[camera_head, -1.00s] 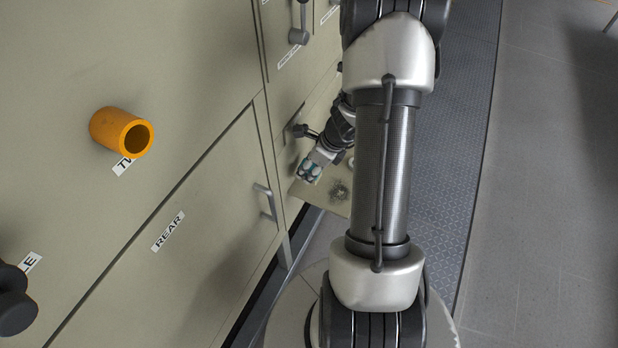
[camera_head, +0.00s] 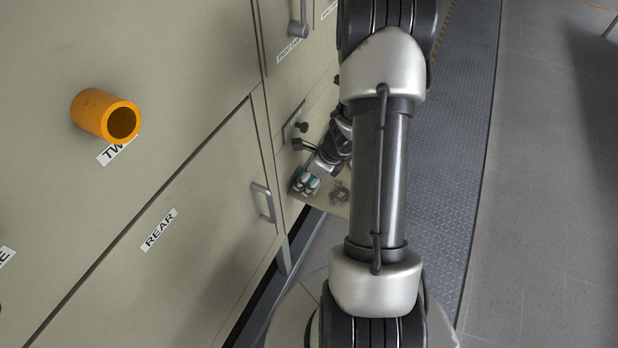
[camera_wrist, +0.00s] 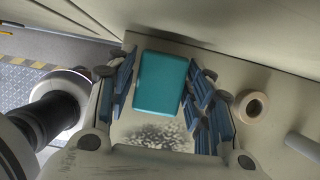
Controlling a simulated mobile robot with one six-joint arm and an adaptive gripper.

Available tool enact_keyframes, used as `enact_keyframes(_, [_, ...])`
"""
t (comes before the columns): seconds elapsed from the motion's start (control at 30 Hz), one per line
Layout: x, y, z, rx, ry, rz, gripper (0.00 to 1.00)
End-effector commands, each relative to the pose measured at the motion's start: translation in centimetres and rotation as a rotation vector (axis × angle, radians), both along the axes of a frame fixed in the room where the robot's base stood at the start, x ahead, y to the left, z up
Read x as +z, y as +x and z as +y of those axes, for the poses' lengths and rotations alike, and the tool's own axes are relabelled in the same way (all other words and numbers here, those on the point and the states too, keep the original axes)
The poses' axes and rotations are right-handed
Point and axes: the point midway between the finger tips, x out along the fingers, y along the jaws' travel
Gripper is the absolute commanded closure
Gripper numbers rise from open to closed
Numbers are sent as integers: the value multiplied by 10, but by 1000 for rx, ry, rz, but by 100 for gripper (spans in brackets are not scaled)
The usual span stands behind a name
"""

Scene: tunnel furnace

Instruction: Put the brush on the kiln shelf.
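My gripper (camera_wrist: 158,85) has its blue-padded fingers spread on either side of a teal rectangular block (camera_wrist: 160,84). Narrow gaps show between block and pads, so it looks open. In the head view my gripper (camera_head: 306,183) is low by the furnace front, over a small beige shelf (camera_head: 325,203). A grey wiry patch (camera_head: 340,192) lies on this shelf; it also shows as a speckled patch in the wrist view (camera_wrist: 160,136). I cannot identify a brush for certain; no bristles are clear on the teal block. I cannot tell which surface is the kiln shelf.
A tan ring-shaped roll (camera_wrist: 252,104) and a pale cylinder (camera_wrist: 301,147) lie right of the fingers. The beige furnace wall has an orange tube (camera_head: 106,115), a door handle (camera_head: 264,203) and a black knob (camera_head: 302,127). Open floor (camera_head: 550,200) lies to the right.

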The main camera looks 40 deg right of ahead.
Motion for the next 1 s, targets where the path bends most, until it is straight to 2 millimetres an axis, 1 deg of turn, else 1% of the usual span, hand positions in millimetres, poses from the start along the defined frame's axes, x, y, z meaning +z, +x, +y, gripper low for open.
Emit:
enact_keyframes(0.03, [0,0,0,0,0,0,46])
enact_keyframes(0.1, [0,0,0,0,0,0,42])
enact_keyframes(0.37, [0,0,0,0,0,0,42])
enact_keyframes(0.5, [6,0,0,0,0,0,42])
enact_keyframes(0.57, [14,-3,-2,-2,-1,-1,42])
enact_keyframes(0.67, [34,-9,-5,-2,-1,-3,42])
enact_keyframes(0.8, [64,-21,-10,-2,-3,-2,42])
enact_keyframes(0.9, [83,-28,-13,-2,-2,-3,42])
enact_keyframes(1.0, [98,-35,-15,-1,-1,-2,42])
